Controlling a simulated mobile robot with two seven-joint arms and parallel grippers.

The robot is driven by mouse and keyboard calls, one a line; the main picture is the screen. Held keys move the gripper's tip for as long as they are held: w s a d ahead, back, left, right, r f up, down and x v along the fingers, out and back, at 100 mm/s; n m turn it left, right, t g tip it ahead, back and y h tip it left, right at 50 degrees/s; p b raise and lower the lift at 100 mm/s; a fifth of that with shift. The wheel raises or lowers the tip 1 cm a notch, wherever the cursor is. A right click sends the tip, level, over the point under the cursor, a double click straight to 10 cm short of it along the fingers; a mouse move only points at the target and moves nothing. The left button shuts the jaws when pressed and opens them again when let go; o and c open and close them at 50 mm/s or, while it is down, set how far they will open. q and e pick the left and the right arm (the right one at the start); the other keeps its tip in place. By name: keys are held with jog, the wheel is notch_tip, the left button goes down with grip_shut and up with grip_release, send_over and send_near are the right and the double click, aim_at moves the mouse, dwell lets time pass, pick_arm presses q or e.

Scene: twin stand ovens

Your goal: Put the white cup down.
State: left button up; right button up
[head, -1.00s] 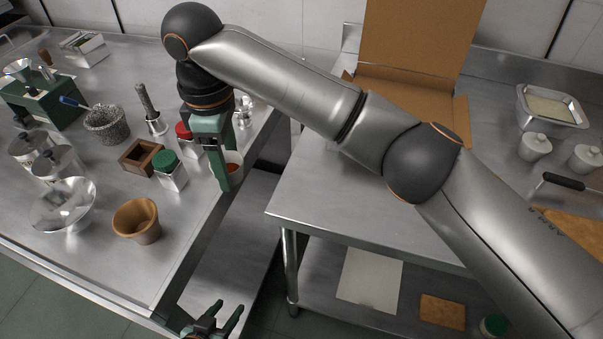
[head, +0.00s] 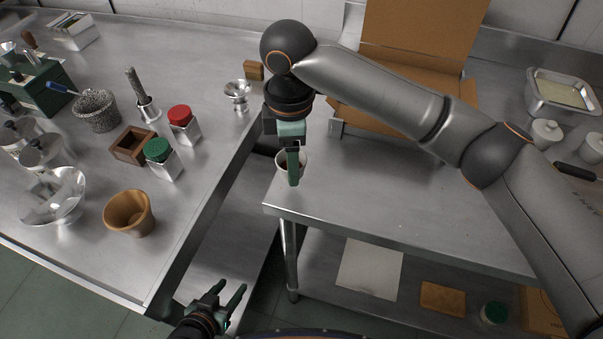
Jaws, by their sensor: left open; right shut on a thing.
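The white cup (head: 303,166) has something reddish-brown inside. My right gripper (head: 293,168) points down and is shut on its wall; one green finger hides part of the cup. The cup looks upright and appears over the left edge of the right-hand steel table (head: 345,205). I cannot tell how high above the top it is, or whether it touches. My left gripper (head: 229,292) is open and empty, low down in front of the gap between the two tables.
The left steel counter (head: 195,205) holds a wooden cup (head: 130,213), a green-lidded jar (head: 162,160), a red-lidded jar (head: 184,124) and a metal bowl (head: 55,197). A cardboard box (head: 415,50) stands behind my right arm. The right table's front part is clear.

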aim_at(302, 186)
jog(key=shift+w+d+f, duration=0.1)
jog(key=shift+d+f, duration=0.6)
jog(key=shift+f, duration=0.15)
jog(key=shift+d+f, duration=0.1)
jog(key=shift+f, duration=1.5)
jog(key=shift+f, duration=0.1)
jog(key=o, duration=1.3)
notch_tip(302, 186, up, 12)
jog(key=shift+r+p, duration=0.15)
jog(key=shift+p, duration=0.2)
